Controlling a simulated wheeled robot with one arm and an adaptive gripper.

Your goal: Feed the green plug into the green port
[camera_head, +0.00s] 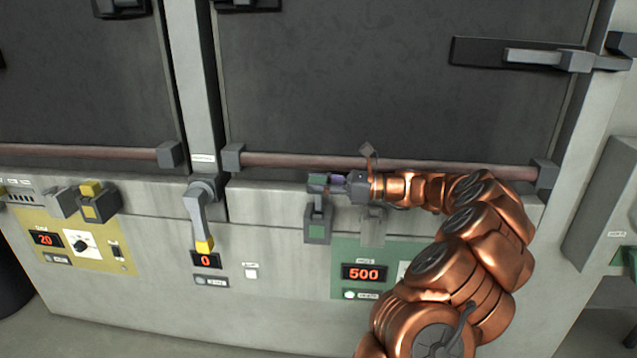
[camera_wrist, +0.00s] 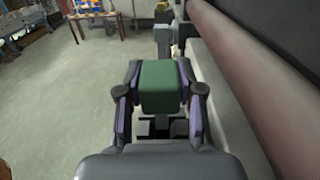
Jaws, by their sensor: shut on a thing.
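My gripper (camera_head: 330,183) reaches in from the right and points left, in front of the furnace's lower ledge. It is shut on the green plug (camera_head: 317,180). In the wrist view the plug is a green block (camera_wrist: 163,88) between the two fingers (camera_wrist: 160,95). Right below the plug in the head view is a grey box with a green square face (camera_head: 317,232), which looks like the green port. The plug appears above this box; I cannot tell whether they touch. The fingers partly hide the plug's sides.
A pinkish rail (camera_head: 300,161) runs just behind my gripper. A green panel (camera_head: 341,252) with a 500 display is at lower right. A grey handle with a yellow end (camera_head: 204,244) and a yellow-topped grey box (camera_head: 100,205) are to the left. The wrist view shows open floor (camera_wrist: 60,110).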

